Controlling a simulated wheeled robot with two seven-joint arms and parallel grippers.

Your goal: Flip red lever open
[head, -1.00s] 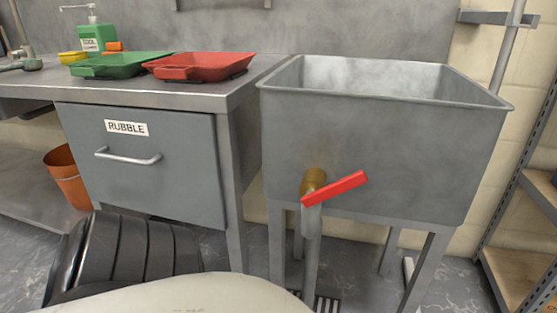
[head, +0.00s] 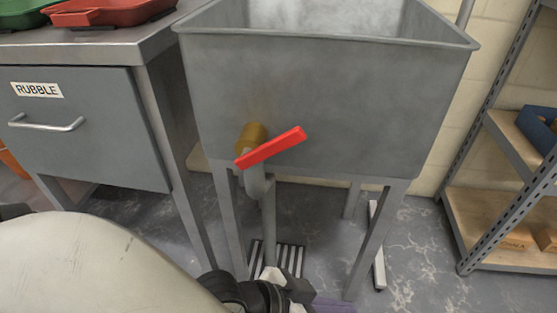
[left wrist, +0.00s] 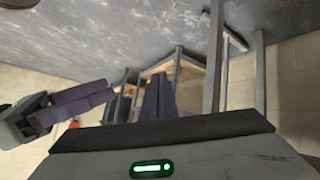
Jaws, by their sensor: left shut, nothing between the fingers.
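The red lever (head: 270,147) sits on a brass valve (head: 251,137) on the front of the grey metal tub (head: 330,105). The lever slants, its right end higher than its left, and crosses the top of the grey outlet pipe (head: 256,178). My left gripper (head: 330,304) is at the bottom edge, below and apart from the lever, partly cut off. In the left wrist view its purple fingers (left wrist: 158,98) are together and empty. My right gripper (left wrist: 108,92) shows at the left there; its finger gap is unclear. It is outside the head view.
A workbench with a drawer labelled RUBBLE (head: 85,120) stands left of the tub, with a red tray (head: 110,12) on top. A floor grate (head: 280,258) lies below the outlet. Metal shelving (head: 500,190) stands at the right. The space before the lever is clear.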

